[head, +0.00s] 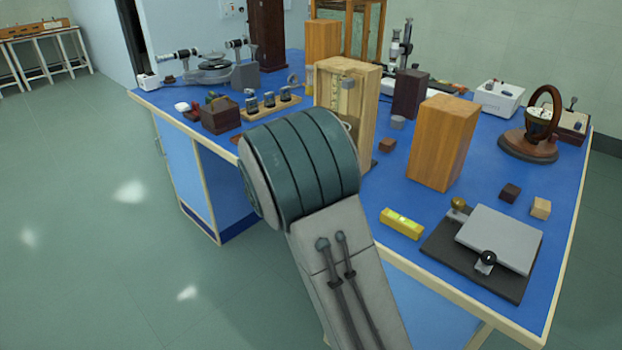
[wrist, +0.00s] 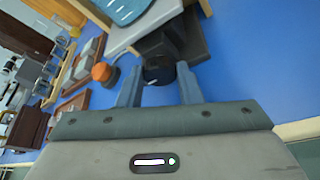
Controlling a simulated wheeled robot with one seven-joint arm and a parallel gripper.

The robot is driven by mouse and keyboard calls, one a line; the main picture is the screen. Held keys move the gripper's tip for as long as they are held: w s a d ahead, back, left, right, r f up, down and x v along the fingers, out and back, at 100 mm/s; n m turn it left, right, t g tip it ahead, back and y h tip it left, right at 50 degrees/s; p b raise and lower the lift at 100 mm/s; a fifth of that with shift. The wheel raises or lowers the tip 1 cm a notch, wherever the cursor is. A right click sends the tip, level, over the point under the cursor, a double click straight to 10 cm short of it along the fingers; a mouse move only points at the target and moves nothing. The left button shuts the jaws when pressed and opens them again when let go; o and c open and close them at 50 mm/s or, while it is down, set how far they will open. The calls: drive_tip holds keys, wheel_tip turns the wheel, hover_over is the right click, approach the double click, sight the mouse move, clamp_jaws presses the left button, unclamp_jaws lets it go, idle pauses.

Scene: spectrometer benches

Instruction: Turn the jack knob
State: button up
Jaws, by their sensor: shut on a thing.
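In the wrist view, my gripper (wrist: 160,69) has its two blue-grey fingers on either side of a dark round knob (wrist: 158,75). The knob sits on the front of a dark jack (wrist: 190,40) with a pale top plate (wrist: 150,22). A blue round thing (wrist: 122,8) shows over the plate, cut off by the frame. In the head view, my arm hides my gripper and this knob. A jack with a bare grey plate (head: 500,238) and a black knob (head: 488,258) stands at the right front, with no gripper at it.
An orange round piece (wrist: 101,72) lies left of the fingers. In the head view, a yellow level (head: 402,223), a tall wooden block (head: 443,142) and small blocks (head: 510,192) stand on the blue bench. A wooden case (head: 362,105) stands behind my arm.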

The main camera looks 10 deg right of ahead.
drive_tip(key=shift+d, duration=0.2)
drive_tip(key=o, duration=1)
drive_tip(key=shift+d, duration=0.1)
drive_tip(key=shift+a, duration=0.2)
drive_tip(key=shift+s+a+r, duration=0.1)
drive_tip(key=shift+s+a, duration=0.1)
drive_tip(key=p+v, duration=0.1)
drive_tip(key=v, duration=1.2)
drive_tip(key=shift+s, duration=0.1)
